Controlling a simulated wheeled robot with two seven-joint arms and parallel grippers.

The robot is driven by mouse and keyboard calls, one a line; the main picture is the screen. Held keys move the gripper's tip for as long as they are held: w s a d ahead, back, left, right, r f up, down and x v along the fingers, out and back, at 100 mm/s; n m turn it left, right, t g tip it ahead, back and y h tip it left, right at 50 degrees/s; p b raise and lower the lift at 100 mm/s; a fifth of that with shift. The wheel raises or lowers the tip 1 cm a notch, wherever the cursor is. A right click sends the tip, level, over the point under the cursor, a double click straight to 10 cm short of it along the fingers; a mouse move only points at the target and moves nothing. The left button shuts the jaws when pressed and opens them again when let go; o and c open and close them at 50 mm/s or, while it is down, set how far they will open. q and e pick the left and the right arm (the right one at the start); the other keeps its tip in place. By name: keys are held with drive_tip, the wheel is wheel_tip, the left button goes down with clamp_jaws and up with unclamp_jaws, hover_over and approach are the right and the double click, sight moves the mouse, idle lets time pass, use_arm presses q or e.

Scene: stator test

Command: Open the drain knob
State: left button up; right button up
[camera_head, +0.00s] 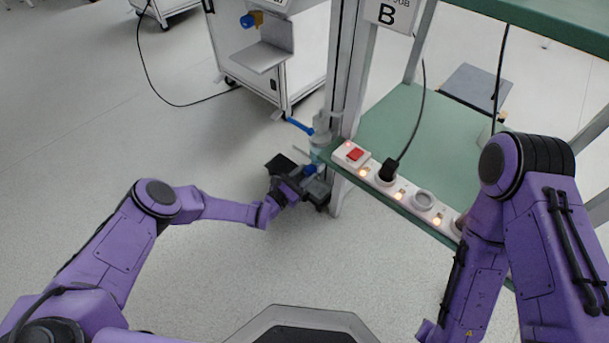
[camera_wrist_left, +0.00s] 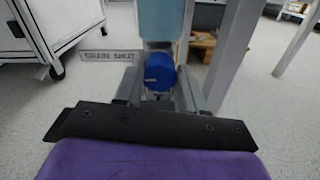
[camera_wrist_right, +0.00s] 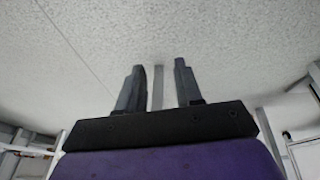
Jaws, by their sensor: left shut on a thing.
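The drain knob is a blue cap (camera_wrist_left: 160,72) at the bottom of a pale blue cylinder (camera_wrist_left: 160,22) in the left wrist view. In the head view the knob (camera_head: 309,170) shows small below the filter unit (camera_head: 322,130) on the bench post. My left gripper (camera_wrist_left: 158,85) has its fingers on both sides of the knob and is shut on it; the fingers hide its sides. The left gripper also shows in the head view (camera_head: 303,182). My right gripper (camera_wrist_right: 158,85) is empty, its two fingers apart, pointing at the ceiling or floor surface.
The green bench (camera_head: 400,120) with a power strip (camera_head: 395,192) along its edge stands right of the post (camera_head: 350,70). A blue lever (camera_head: 299,126) sticks out from the filter unit. A white wheeled cabinet (camera_head: 265,60) stands behind. The floor at the left is clear.

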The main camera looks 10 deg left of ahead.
use_arm(q)
drive_tip(key=n, duration=0.1)
drive_tip(key=n+b, duration=0.1)
drive_tip(key=shift+a+f+n, duration=0.15)
drive_tip(key=shift+f+n, duration=0.05)
drive_tip(key=shift+n, duration=0.1)
drive_tip(key=n+b, duration=0.2)
drive_tip(key=n, duration=0.1)
drive_tip(key=shift+n, duration=0.3)
drive_tip(key=n+b, duration=0.1)
drive_tip(key=n, duration=0.2)
drive_tip(key=shift+n+b, duration=0.4)
drive_tip(key=n+b, duration=0.1)
drive_tip(key=n, duration=0.2)
drive_tip(key=shift+n+b, duration=0.35)
drive_tip(key=shift+n, duration=0.15)
drive_tip(key=shift+n+b, duration=0.35)
drive_tip(key=shift+n, duration=0.65)
use_arm(e)
drive_tip(key=s+d+f+n+g+y, duration=0.1)
drive_tip(key=s+f+n+g, duration=0.4)
drive_tip(key=shift+s+d+f+y, duration=0.25)
drive_tip(key=shift+s+y, duration=0.05)
drive_tip(key=shift+s, duration=0.1)
use_arm(q)
drive_tip(key=o, duration=1.1)
drive_tip(key=shift+c, duration=0.2)
